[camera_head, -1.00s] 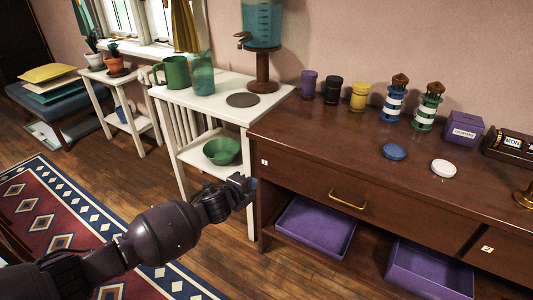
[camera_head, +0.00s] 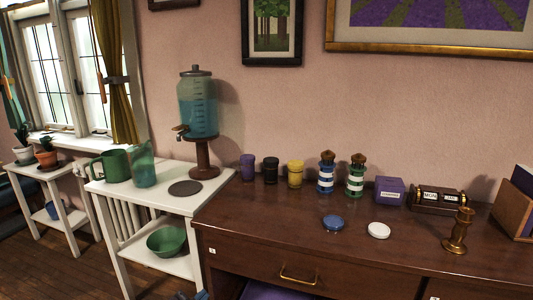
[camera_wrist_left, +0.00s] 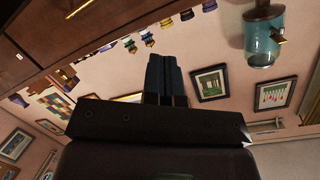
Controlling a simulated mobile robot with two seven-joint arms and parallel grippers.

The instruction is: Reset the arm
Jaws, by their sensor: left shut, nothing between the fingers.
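My left gripper shows in the left wrist view (camera_wrist_left: 166,80), its two dark fingers shut together with nothing between them. In the head view only a small dark bit of it shows at the bottom edge (camera_head: 200,295), in front of the white side table (camera_head: 215,186). The rest of my left arm is out of the head view. My right gripper is in neither view.
The brown cabinet (camera_head: 290,228) fills the right, with jars, two striped lighthouses, a blue lid (camera_head: 333,223), a white lid (camera_head: 379,230) and a brass candlestick (camera_head: 457,232) on top. A drink dispenser (camera_head: 197,105) and green pitcher (camera_head: 116,166) stand on the white table.

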